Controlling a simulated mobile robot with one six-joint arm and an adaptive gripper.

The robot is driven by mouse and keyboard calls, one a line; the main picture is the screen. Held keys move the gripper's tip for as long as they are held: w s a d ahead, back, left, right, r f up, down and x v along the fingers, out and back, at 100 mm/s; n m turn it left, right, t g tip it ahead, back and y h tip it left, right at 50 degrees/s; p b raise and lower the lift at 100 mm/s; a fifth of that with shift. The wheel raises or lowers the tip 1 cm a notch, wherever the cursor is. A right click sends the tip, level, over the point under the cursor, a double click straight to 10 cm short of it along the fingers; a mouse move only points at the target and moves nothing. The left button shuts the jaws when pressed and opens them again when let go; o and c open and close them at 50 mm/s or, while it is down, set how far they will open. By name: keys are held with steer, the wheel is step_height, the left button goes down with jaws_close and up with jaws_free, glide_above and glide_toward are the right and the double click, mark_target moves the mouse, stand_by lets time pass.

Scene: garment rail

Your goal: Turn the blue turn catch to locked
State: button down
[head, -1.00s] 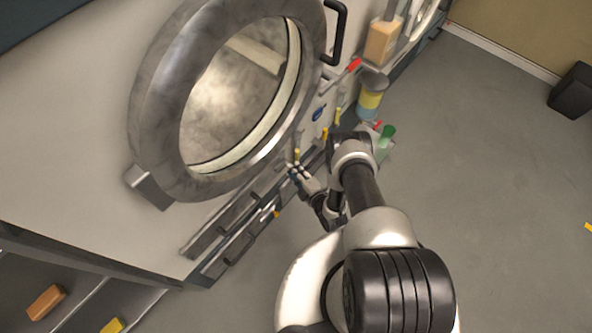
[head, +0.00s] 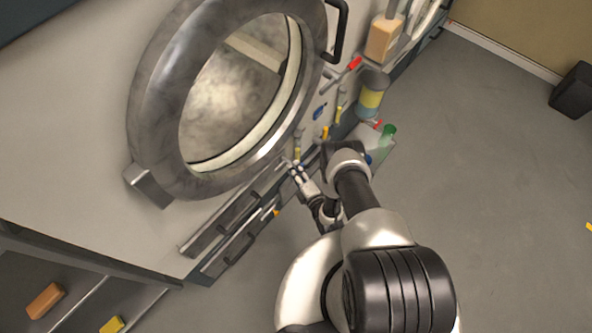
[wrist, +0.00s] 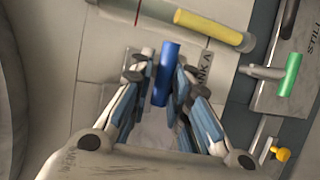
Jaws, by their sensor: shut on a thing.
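The blue turn catch (wrist: 166,72) shows as a blue bar in the middle of the wrist view, beside a plate (wrist: 207,66) with partly hidden lettering. My gripper (wrist: 160,84) has its fingers on either side of the blue bar and is shut on it. The catch's base is hidden behind the fingers, and I cannot read any lock marking. In the head view my gripper (head: 296,171) is at the machine's front, below and right of the round door; the catch cannot be made out there.
A yellow handle (wrist: 208,27) lies above the fingers in the wrist view. A green-ended handle (wrist: 289,75) and a yellow knob (wrist: 282,154) are to the right. The large round door (head: 153,110) stands up-left of my gripper in the head view.

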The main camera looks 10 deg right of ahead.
steer(key=c, duration=1.5)
jaws_free()
steer(key=v, duration=1.2)
steer(key=shift+r, duration=0.1)
